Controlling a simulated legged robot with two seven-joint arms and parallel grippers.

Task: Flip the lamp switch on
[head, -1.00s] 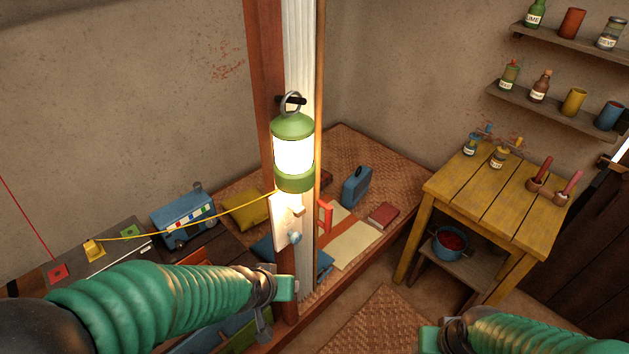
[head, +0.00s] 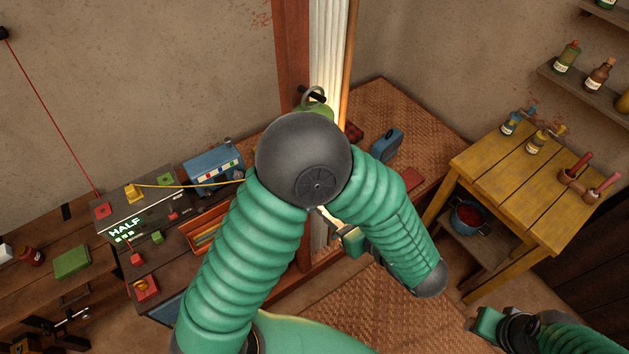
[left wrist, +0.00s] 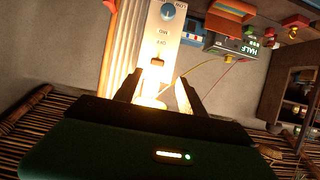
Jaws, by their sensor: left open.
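The lamp hangs on the wooden post; in the head view only its green top (head: 315,108) and ring show, the rest hidden behind my left arm. A pale control panel (left wrist: 163,35) shows in the left wrist view, with a blue knob (left wrist: 168,12), marks reading LOW, MID and OFF, and a small brown lever (left wrist: 157,62). My left gripper (left wrist: 160,80) is open, its fingers either side of a bright glow just below that lever; contact cannot be told. In the head view it is partly hidden (head: 338,228). My right gripper (head: 482,326) is at lower right, its jaws unclear.
A yellow table (head: 530,185) stands at right, with a blue pot (head: 468,217) on its lower shelf. A bench at left holds a box reading HALF (head: 125,228) and a blue box (head: 213,168). A yellow cord runs from the bench toward the post.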

